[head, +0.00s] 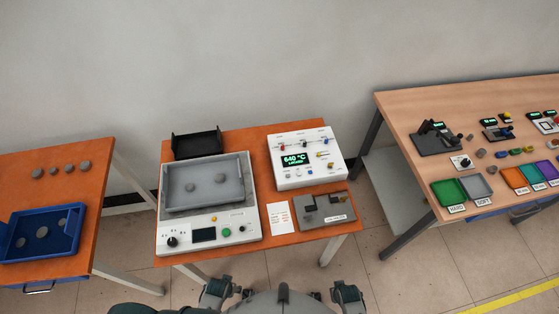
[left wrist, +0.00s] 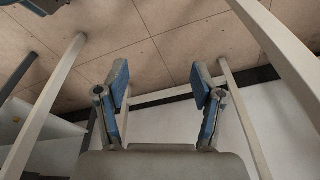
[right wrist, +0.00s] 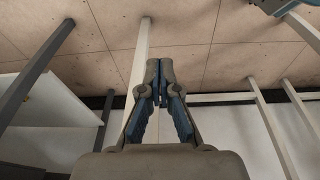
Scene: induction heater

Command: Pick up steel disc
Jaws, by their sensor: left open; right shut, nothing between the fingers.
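Round grey discs show in the head view. Two, a near disc (head: 189,188) and a far disc (head: 219,178), lie apart in the grey tray (head: 172,207) on the white machine (head: 240,233). More discs (head: 42,232) lie in the blue tray (head: 70,250) on the left table, and several small grey pieces (head: 69,170) stand in a row behind it. I cannot tell which are steel. My left gripper (left wrist: 162,82) is open and empty, with floor and table legs beyond it. My right gripper (right wrist: 160,70) is shut and empty. Neither is at a disc.
The middle orange table (head: 258,205) also holds a black tray (head: 197,143), a white heater unit (head: 306,160) reading 640 °C, a white card (head: 281,217) and a grey fixture (head: 325,213). A wooden table (head: 395,106) with coloured bins stands right. Floor gaps separate the tables.

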